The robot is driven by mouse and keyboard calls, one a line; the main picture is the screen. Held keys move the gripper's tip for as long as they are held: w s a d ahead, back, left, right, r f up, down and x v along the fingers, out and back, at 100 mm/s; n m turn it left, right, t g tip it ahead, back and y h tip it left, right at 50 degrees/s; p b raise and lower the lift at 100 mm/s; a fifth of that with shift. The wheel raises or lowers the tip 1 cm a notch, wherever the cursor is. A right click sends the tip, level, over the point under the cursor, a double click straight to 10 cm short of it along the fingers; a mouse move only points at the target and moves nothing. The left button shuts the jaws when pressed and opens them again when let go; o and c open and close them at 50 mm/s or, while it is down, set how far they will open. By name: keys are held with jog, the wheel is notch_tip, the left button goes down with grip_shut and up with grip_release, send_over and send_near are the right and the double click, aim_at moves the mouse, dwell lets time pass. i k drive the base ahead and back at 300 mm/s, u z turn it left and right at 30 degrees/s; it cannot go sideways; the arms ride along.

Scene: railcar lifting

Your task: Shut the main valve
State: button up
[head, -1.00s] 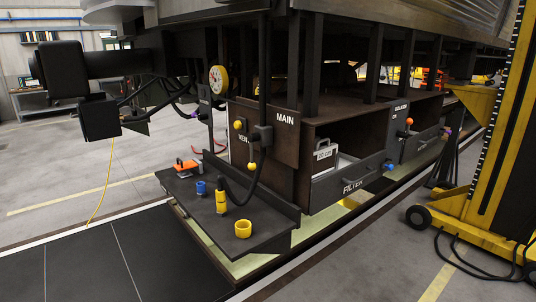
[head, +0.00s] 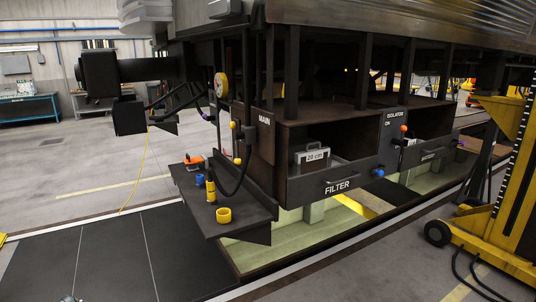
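The MAIN panel (head: 266,122) is on the dark equipment box under the railcar, seen at a steep angle. The main valve (head: 250,131) is a dark fitting on that face, with a black hose running down from it. Two yellow knobs, an upper one (head: 233,125) and a lower one (head: 238,161), show beside it. Which way the valve's handle points is too small to tell. My gripper is not in view. A small grey bit at the bottom left edge is too cut off to identify.
A dark shelf (head: 245,212) juts out below, holding a yellow cup (head: 223,215), a blue cap (head: 200,180) and an orange-and-black item (head: 193,163). An open FILTER drawer (head: 335,180) holds a 20 cm case (head: 312,157). A yellow jack (head: 500,215) stands right. Floor at left is open.

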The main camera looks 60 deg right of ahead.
aim_at(237, 136)
jog(key=u, duration=0.15)
jog(key=i, duration=0.9)
jog(key=z, duration=0.05)
